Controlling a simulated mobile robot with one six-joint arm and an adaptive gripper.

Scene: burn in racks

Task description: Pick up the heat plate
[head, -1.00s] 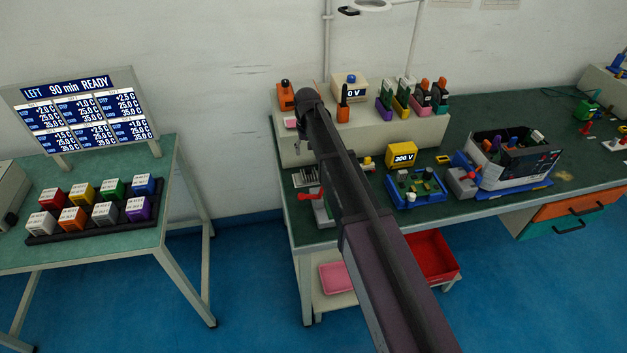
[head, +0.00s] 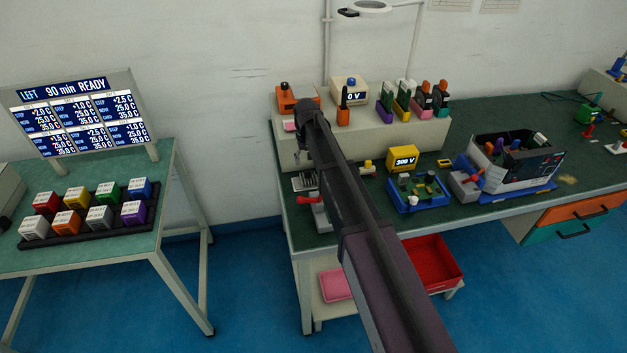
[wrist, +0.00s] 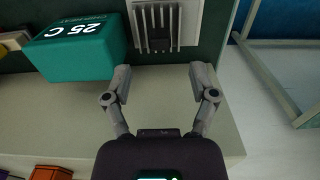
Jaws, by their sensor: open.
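A pale metal plate with fins (wrist: 190,22) and a dark block at its middle lies at the top of the wrist view. It looks like the heat plate, though no label shows on it. A small pale finned piece at the bench's left end shows in the head view (head: 303,182), partly behind my arm. My gripper (wrist: 160,74) is open and empty. In the wrist view its fingertips are below the finned plate in the picture, apart from it. A pale shelf surface shows under the fingers. In the head view my arm hides most of the gripper.
A teal box marked 25 C (wrist: 80,45) stands close left of the finned plate. The raised pale shelf (head: 375,135) carries several coloured holders. A red-handled clamp (head: 312,200) and a blue tray (head: 418,196) are on the green bench. Floor shows at right in the wrist view.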

